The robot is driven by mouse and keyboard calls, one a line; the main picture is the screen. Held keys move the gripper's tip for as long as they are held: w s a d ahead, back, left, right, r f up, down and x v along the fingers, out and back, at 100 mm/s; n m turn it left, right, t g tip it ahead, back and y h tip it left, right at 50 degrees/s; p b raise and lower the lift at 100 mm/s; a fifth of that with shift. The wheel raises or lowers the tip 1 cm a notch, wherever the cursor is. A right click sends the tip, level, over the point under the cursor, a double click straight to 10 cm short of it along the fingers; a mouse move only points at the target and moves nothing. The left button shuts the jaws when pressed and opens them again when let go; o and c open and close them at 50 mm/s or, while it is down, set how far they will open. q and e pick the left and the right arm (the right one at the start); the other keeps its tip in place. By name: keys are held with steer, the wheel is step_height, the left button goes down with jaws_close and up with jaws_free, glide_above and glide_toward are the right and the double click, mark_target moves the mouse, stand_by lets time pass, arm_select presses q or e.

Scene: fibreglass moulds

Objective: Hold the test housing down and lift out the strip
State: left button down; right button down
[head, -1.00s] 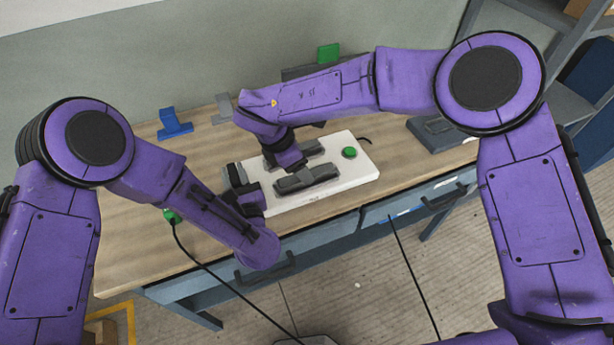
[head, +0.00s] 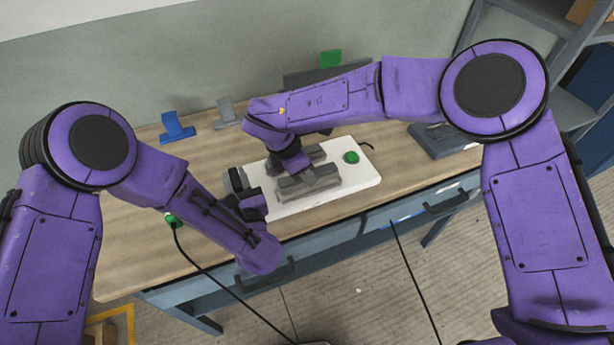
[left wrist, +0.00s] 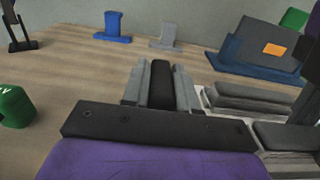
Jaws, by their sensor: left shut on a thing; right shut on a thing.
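The test housing (head: 352,184) is a long white block flat on the bench, with two grey bars along its top. In the left wrist view its grey bars (left wrist: 255,98) show at the right. My left gripper (head: 237,181) is at its left end, shut on a black upright part (left wrist: 160,86) between its grey fingers. I take this part to belong to the housing. My right gripper (head: 298,168) points down between the grey bars and is shut. The strip lies hidden there behind the gripper and front bar, so its grip is not clearly seen.
A green button (head: 351,157) sits on the housing's right end. Blue (head: 176,127) and grey (head: 227,112) stands are behind. A dark tray (head: 445,139) is at the right.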

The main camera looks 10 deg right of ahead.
step_height(320, 180, up, 8)
steer(key=shift+r, duration=0.15)
arm_select(q)
steer(key=c, duration=0.8)
jaws_free()
